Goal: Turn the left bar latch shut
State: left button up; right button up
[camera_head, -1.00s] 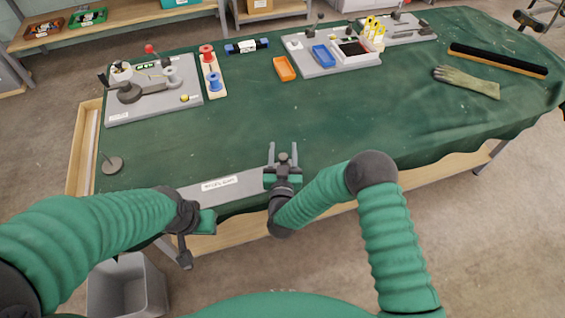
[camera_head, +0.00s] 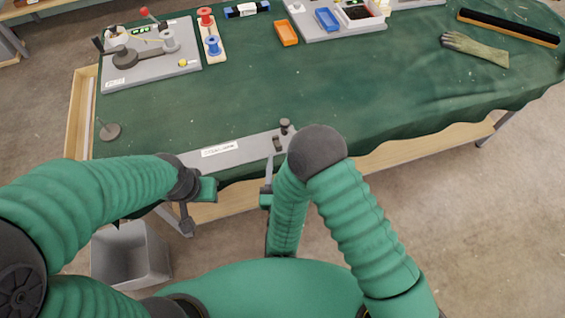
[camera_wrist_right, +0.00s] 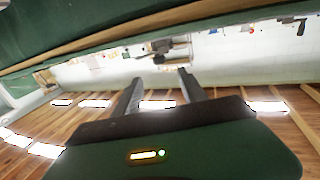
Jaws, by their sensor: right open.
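A grey bar (camera_head: 235,152) with a white label lies along the near table edge. Two small dark knobs (camera_head: 281,135) stand at its right end. Its left end, where the left latch would be, is hidden behind my left arm and hand. My left gripper (camera_head: 198,208) is at the table edge by that end; its jaw gap does not show clearly. My right gripper (camera_head: 267,182) is just off the near edge, below the bar's right end, partly hidden by my arm. In the right wrist view my right gripper (camera_wrist_right: 157,88) is open, with nothing between its fingers.
A green-covered table (camera_head: 330,105) is clear in the middle. A grey board (camera_head: 150,75) with spools stands back left, and a round dark disc (camera_head: 110,131) lies near the left edge. A glove (camera_head: 475,47) lies at right. A grey bin (camera_head: 130,255) stands on the floor.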

jog(key=n+g+y+b, duration=0.1)
jog(key=n+y+b, duration=0.4)
jog(key=y+b, duration=0.3)
send_near(286, 127)
jog(key=h, duration=0.1)
jog(key=shift+m, duration=0.3)
jog(key=x, duration=1.1)
jog(key=shift+a+r+p, duration=0.1)
jog(key=shift+r+p, duration=0.05)
jog(key=shift+p, duration=0.25)
jog(key=shift+w+a, duration=0.2)
jog(key=shift+w, duration=0.05)
pick_arm(q)
jog(key=s+x, duration=0.1)
jog(key=x, duration=0.6)
jog(key=shift+s+d+f, duration=0.15)
jog(key=shift+s+f, duration=0.05)
jog(key=shift+s, duration=0.2)
